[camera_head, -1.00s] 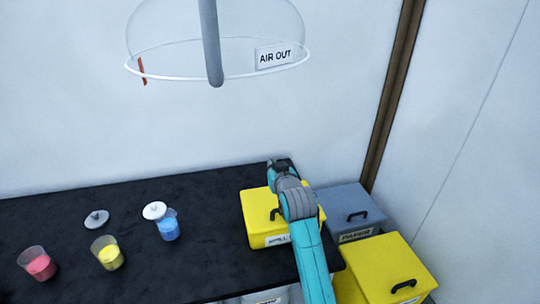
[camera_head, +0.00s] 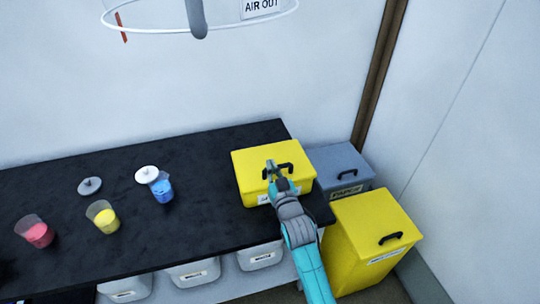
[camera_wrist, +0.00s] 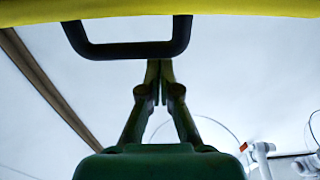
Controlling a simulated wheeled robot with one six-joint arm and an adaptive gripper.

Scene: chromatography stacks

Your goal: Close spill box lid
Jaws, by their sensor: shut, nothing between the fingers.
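The yellow spill box (camera_head: 250,192) stands at the right end of the black bench. Its yellow lid (camera_head: 252,160) lies flat on top and looks shut. A black handle (camera_head: 287,167) sits on the lid, partly behind my gripper. My gripper (camera_head: 270,166) is over the lid at the handle, its fingers together and empty. In the wrist view the shut fingertips (camera_wrist: 159,68) are close to the handle (camera_wrist: 125,50), with the yellow lid (camera_wrist: 160,10) along the top edge. I cannot tell if they touch. My wrist hides part of the box's front label.
A grey box (camera_head: 342,165) and a taller yellow box (camera_head: 370,225) stand to the right. Beakers with red (camera_head: 38,234), yellow (camera_head: 105,220) and blue (camera_head: 162,190) contents stand on the bench's left part. White bins (camera_head: 195,272) sit below.

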